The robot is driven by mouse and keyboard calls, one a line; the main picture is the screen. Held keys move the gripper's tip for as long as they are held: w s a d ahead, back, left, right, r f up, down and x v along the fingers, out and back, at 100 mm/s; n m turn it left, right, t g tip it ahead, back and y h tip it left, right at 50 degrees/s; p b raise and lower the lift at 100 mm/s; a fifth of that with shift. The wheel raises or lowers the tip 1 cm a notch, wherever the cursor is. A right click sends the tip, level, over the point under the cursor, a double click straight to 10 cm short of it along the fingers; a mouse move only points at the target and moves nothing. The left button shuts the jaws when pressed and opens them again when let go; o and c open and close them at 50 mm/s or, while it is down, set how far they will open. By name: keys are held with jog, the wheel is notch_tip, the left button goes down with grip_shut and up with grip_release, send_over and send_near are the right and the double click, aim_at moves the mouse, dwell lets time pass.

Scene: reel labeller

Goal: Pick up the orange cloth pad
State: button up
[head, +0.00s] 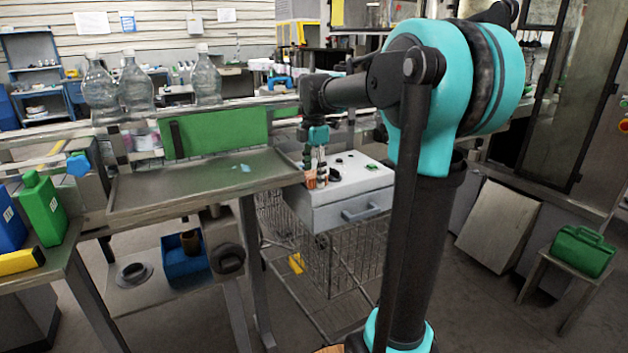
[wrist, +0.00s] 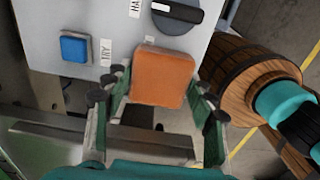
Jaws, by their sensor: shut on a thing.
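The orange cloth pad (wrist: 162,77) is a small square block with rounded corners, seen in the wrist view. My gripper (wrist: 160,98) has a finger on each side of the pad and is shut on it. The pad is in front of the edge of a grey control panel (wrist: 112,22); I cannot tell whether it touches the panel. In the head view my gripper (head: 318,172) is at the left end of the light grey control box (head: 347,190), with a small orange patch (head: 310,179) at its tips.
The panel carries a blue button (wrist: 75,47) and a black knob (wrist: 178,12). A metal tray table (head: 205,185) with a green panel (head: 220,133) stands left of the box. Clear bottles (head: 136,86) stand behind it. A wire cart (head: 335,262) is below the box.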

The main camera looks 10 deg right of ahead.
aim_at(314, 174)
notch_tip(314, 174, up, 20)
dwell(0.7)
